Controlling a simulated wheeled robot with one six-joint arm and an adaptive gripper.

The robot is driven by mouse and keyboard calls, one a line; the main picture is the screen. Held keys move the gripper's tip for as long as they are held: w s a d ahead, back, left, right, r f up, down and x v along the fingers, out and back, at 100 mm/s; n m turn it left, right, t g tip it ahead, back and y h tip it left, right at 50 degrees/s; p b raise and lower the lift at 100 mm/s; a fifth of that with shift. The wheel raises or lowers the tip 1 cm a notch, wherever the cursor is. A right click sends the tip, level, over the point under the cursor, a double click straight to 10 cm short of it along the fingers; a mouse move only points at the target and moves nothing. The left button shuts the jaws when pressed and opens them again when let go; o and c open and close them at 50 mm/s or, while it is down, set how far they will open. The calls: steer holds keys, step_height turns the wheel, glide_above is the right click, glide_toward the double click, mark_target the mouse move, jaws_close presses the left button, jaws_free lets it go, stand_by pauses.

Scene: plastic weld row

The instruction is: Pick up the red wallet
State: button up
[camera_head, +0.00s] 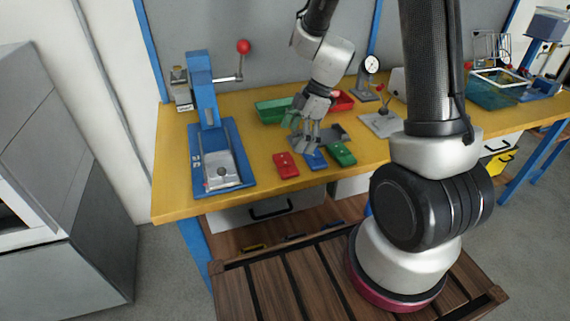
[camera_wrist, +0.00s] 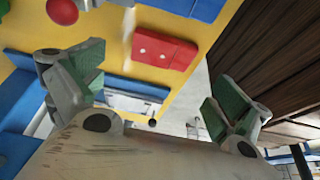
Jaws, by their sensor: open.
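The red wallet (camera_head: 286,165) lies flat near the front edge of the yellow bench, left of a blue wallet (camera_head: 315,159) and a green wallet (camera_head: 341,154). In the wrist view the red wallet (camera_wrist: 160,48) shows at the top middle with two pale dots on it, beyond and between the fingers. My gripper (camera_head: 308,144) is over the bench, behind and to the right of the red wallet, apart from it. Its two green-padded fingers (camera_wrist: 158,95) are spread wide with nothing between them.
A blue press (camera_head: 242,150) with a red-knobbed lever stands on the left of the yellow bench (camera_head: 172,165). A green bin (camera_head: 272,110) and a red bin (camera_head: 343,101) sit behind my gripper. A small fixture (camera_head: 381,123) stands to the right.

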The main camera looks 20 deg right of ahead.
mark_target(286, 162)
steer(key=x, duration=0.7)
steer(key=shift+s+f, duration=0.2)
steer(key=shift+f, duration=0.05)
steer(key=c, duration=0.8)
